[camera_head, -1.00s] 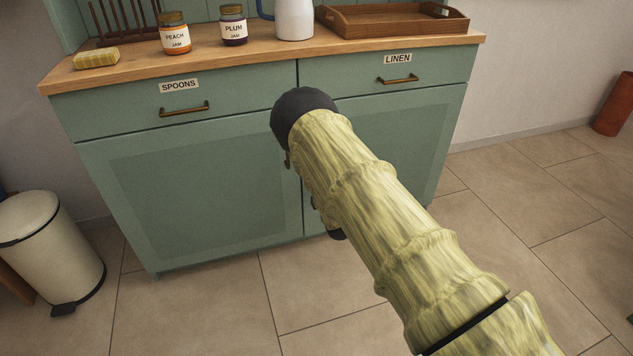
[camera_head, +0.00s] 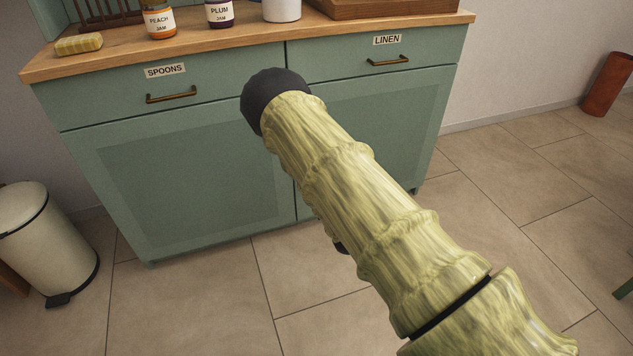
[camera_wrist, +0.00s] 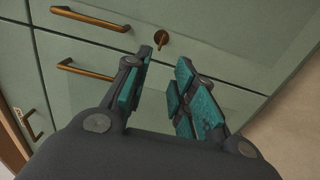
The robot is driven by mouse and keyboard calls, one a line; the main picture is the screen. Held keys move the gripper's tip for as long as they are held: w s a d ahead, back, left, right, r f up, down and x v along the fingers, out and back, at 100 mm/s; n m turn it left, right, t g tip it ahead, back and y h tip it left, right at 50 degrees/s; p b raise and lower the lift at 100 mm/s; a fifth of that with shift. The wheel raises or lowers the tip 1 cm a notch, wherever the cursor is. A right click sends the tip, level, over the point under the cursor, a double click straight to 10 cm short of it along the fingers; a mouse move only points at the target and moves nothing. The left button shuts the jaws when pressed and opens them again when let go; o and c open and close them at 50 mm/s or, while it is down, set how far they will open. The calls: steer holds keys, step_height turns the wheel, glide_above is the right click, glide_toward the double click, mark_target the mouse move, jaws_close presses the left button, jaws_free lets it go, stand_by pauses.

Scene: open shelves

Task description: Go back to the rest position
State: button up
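My gripper (camera_wrist: 160,90) shows in the wrist view with its two teal-padded fingers apart and nothing between them. It hangs in front of the green cabinet (camera_head: 190,175), whose front fills much of the wrist view, with bronze handles (camera_wrist: 92,71) and a small bronze knob (camera_wrist: 161,38). I see no contact between the fingers and the cabinet. In the head view my arm reaches from the lower right toward the cabinet and hides the gripper.
The SPOONS drawer (camera_head: 105,106) and LINEN drawer (camera_head: 425,55) look shut. The wooden top holds a sponge (camera_head: 78,44), peach jam (camera_head: 160,22), plum jam (camera_head: 220,14), a white jug (camera_head: 281,9) and a wooden tray (camera_head: 385,8).

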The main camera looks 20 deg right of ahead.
steer(key=shift+s, duration=0.15)
stand_by(0.3)
steer(key=s+d+f+m+g+h, duration=0.1)
steer(key=s+d+f+m+g, duration=0.1)
steer(key=s+f+m+g, duration=0.45)
steer(key=s+d+f+m+g+h, duration=0.15)
steer(key=s+f+m, duration=0.25)
steer(key=s+f, duration=0.7)
steer(key=s+a+m+g+y, duration=0.1)
steer(key=s+a+m+g, duration=0.15)
steer(key=s, duration=0.85)
steer(key=s+a+m+g, duration=0.2)
steer(key=s+m+g, duration=0.15)
steer(key=s, duration=0.75)
steer(key=s+a+m+g+y, duration=0.15)
steer(key=s+g, duration=0.25)
steer(key=s, duration=0.7)
step_height(320, 180, up, 31)
steer(key=a+m+p, duration=0.1)
steer(key=p, duration=2.9)
steer(key=shift+s+h, duration=0.2)
steer(key=shift+h, duration=0.1)
